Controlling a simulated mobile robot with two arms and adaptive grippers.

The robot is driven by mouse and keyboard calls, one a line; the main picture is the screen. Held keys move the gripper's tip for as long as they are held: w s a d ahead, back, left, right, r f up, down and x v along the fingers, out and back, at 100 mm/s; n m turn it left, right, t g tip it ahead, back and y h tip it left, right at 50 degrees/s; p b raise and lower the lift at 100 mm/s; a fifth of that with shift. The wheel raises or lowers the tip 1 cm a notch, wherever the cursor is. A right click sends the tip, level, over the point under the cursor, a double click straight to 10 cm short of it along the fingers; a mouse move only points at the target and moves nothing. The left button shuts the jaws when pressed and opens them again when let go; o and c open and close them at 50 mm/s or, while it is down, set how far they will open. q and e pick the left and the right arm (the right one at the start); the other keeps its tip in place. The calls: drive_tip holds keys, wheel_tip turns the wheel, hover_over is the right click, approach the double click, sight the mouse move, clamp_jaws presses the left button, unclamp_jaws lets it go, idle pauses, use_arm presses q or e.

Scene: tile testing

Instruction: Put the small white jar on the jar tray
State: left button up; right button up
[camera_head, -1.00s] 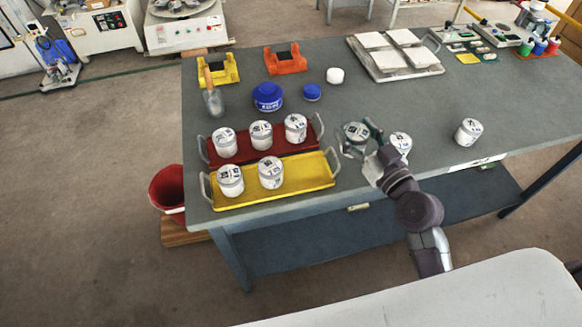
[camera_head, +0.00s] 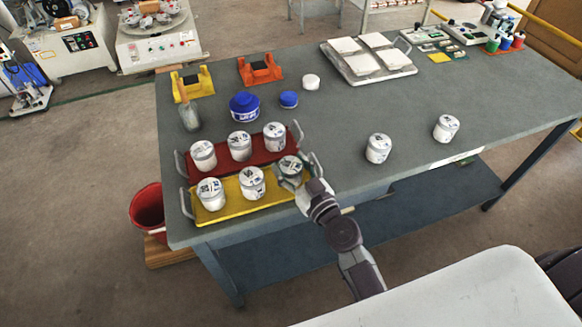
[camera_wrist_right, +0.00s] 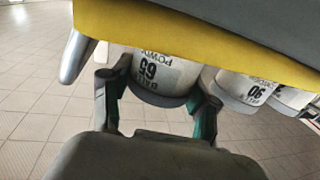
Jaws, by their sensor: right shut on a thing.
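My right gripper (camera_head: 291,181) is shut on a small white jar (camera_head: 290,166) with a printed label, at the right end of the yellow tray (camera_head: 232,206). In the right wrist view the held jar (camera_wrist_right: 155,72) sits between the two fingers (camera_wrist_right: 155,103), close to the yellow tray (camera_wrist_right: 180,42). I cannot tell whether its base touches the tray. Two similar jars (camera_head: 210,194) (camera_head: 252,183) stand on the yellow tray to its left. My left gripper is not in view.
A red tray (camera_head: 222,166) with three jars lies just behind the yellow one. Two loose jars (camera_head: 378,149) (camera_head: 446,128) stand to the right. A blue tub (camera_head: 244,106), a blue lid (camera_head: 289,99) and a tile rack (camera_head: 370,64) are farther back. The table's right side has free room.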

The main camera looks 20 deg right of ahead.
drive_tip(key=o, duration=0.8)
drive_tip(key=shift+f, duration=0.1)
drive_tip(key=o, duration=0.5)
drive_tip(key=shift+c, duration=0.2)
drive_tip(key=shift+r, duration=0.25)
drive_tip(key=b+v, duration=0.3)
drive_tip(key=v, duration=0.9)
drive_tip(key=shift+b, duration=0.35)
